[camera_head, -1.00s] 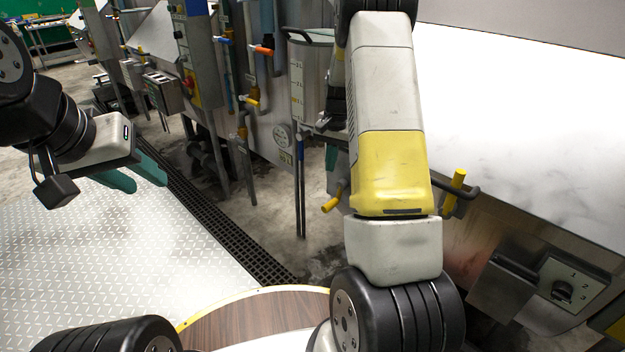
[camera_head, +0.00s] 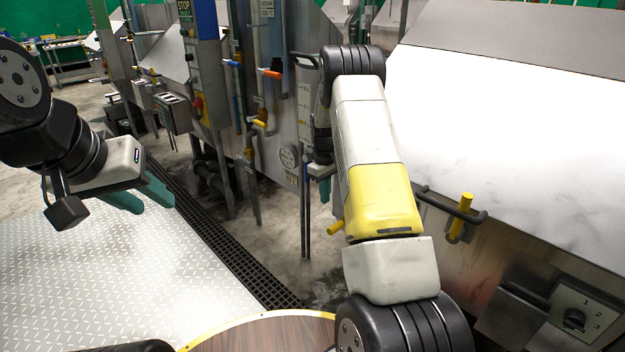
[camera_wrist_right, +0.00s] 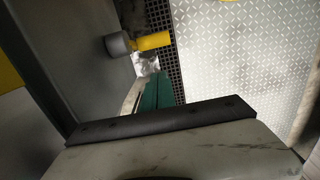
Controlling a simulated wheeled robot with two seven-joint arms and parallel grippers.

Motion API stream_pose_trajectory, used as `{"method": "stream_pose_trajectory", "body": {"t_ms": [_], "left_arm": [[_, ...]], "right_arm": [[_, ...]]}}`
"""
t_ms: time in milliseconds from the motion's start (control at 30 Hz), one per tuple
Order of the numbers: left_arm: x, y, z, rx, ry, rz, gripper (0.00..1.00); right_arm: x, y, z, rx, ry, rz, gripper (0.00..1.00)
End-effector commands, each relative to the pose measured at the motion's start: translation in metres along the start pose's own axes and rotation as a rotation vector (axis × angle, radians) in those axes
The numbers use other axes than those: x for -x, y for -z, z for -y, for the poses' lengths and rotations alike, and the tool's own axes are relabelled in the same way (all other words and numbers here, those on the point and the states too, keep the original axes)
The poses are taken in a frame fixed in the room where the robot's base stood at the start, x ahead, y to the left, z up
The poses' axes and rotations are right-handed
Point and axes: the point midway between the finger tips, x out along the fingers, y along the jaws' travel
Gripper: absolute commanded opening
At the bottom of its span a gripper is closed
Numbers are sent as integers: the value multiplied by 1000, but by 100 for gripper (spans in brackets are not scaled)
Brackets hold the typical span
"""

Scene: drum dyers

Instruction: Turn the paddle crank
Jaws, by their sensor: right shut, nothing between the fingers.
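A yellow handle (camera_head: 336,228) sticks out to the left from behind my right arm, low on the steel machine; I take it for the crank's grip. In the right wrist view a yellow grip (camera_wrist_right: 154,41) with a grey round end shows just beyond the fingertips; whether it is the same handle I cannot tell. My right gripper (camera_head: 325,190) hangs left of my forearm, mostly hidden; its green fingers (camera_wrist_right: 157,90) are shut and empty, apart from the grip. My left gripper (camera_head: 148,197) has its green fingers spread, empty, over the floor at left.
A dark bar with an upright yellow grip (camera_head: 462,215) is on the machine front, right of my forearm. A box with a numbered dial (camera_head: 585,312) sits below it. A floor grating (camera_head: 225,245) runs beside the treadplate (camera_head: 120,270). Pipes and valves stand behind.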

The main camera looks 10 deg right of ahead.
Motion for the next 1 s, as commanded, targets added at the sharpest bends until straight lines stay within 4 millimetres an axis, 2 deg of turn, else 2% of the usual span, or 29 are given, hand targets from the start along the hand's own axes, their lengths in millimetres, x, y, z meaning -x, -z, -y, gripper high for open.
{"method": "stream_pose_trajectory", "body": {"t_ms": [33,200,400,900,1000], "left_arm": [[0,0,0,0,0,0,36],[0,0,0,0,0,0,36],[0,0,0,0,0,0,36],[0,0,0,0,0,0,36],[0,0,0,0,0,0,36]], "right_arm": [[-13,-1,0,0,2,3,0],[-48,-1,1,0,2,2,0],[-65,-22,0,-1,1,0,0],[-71,-28,0,-2,0,-1,0],[-77,-35,0,-3,3,0,0]]}}
